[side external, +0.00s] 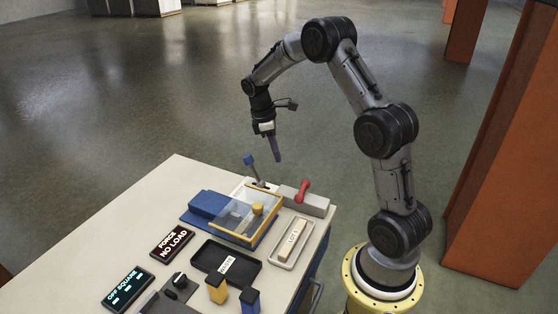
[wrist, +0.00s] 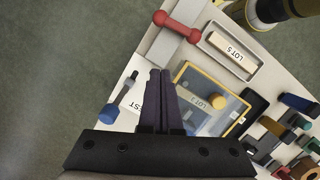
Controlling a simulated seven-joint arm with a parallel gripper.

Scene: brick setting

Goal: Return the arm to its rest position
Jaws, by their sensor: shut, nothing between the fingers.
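My arm stands on a yellow round base at the right of the table in the side external view. My gripper (side external: 276,150) hangs pointing down above the far end of the table, clear of everything on it. In the wrist view my gripper (wrist: 160,75) shows its two dark fingers together, with nothing between them. The fingers overlap the view of the table's fixtures below. No thing is seen touching the gripper.
Below are a blue-knobbed lever (side external: 249,160), a red-handled grey block (side external: 304,188), a clear-lidded yellow-framed box (side external: 244,218) and a tray with a labelled block (side external: 292,236). Black tray (side external: 213,253), displays (side external: 127,287) stand nearer.

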